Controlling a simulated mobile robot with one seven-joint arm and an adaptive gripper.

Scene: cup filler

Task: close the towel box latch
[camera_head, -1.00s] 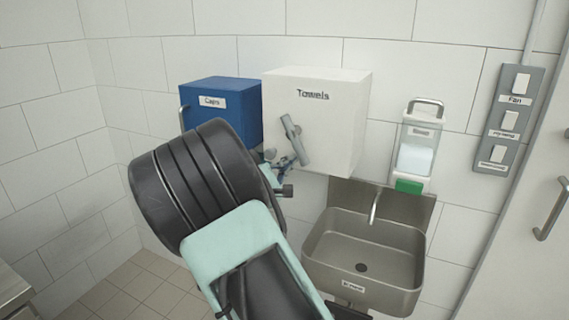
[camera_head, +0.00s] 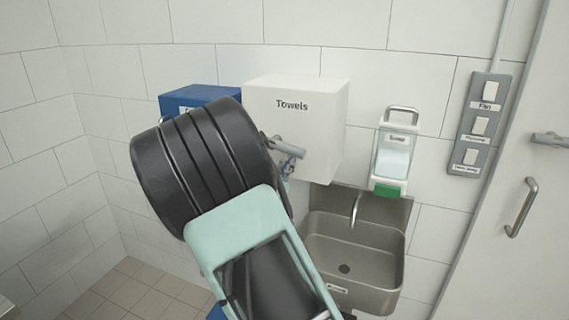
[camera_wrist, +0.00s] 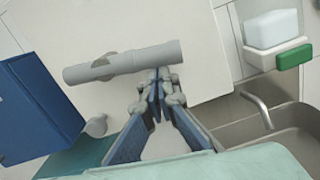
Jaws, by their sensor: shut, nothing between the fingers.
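The white towel box (camera_head: 310,105), labelled "Towels", hangs on the tiled wall and also fills the middle of the wrist view (camera_wrist: 130,25). Its latch is a grey bar on the lower front face (camera_head: 287,147), near level in the head view. In the wrist view the latch (camera_wrist: 122,62) lies slightly tilted across the box front. My gripper (camera_wrist: 161,76) is shut and empty, its fingertips just under the right half of the bar. They look close to or touching it; I cannot tell which. In the head view my arm hides most of the gripper.
A blue box (camera_head: 200,93) hangs left of the towel box, partly behind my arm. A steel sink (camera_head: 352,250) with a tap (camera_head: 355,208) is below right. A soap dispenser (camera_head: 394,150), switch panel (camera_head: 479,125) and door handle (camera_head: 521,208) are farther right.

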